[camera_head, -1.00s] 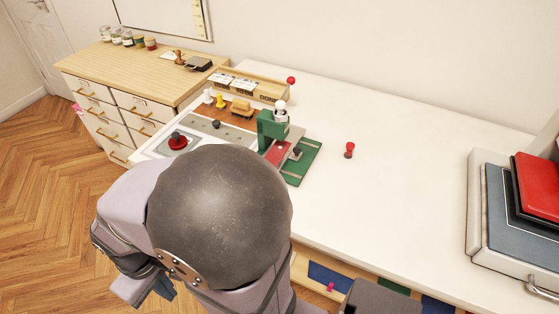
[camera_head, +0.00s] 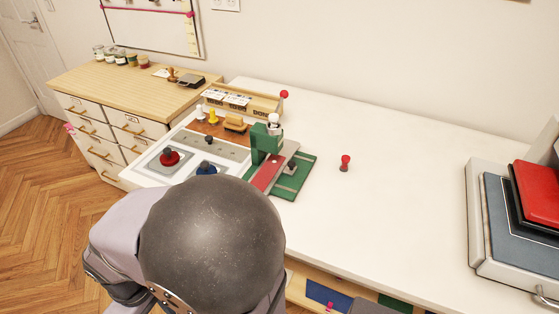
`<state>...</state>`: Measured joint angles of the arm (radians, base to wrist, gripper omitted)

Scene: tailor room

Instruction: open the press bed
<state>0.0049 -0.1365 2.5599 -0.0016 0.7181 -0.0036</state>
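A pale grey press (camera_head: 482,250) stands at the right edge of the white table and is cut off by the frame. It has a flat blue-grey pad (camera_head: 497,232), with a black plate and a red top (camera_head: 538,187) above it at the right. A metal handle (camera_head: 543,298) sits low on its front. I cannot tell whether its bed is drawn out. My gripper does not show. My rounded dark joint and pale arm fill the lower left and hide part of the table's front.
A green device with a red strip (camera_head: 266,176), a red-topped stamp (camera_head: 345,162), red and blue knobs and a wooden box (camera_head: 240,99) stand on the table (camera_head: 400,180). A drawer cabinet (camera_head: 115,85) is at the left. The table's middle is clear.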

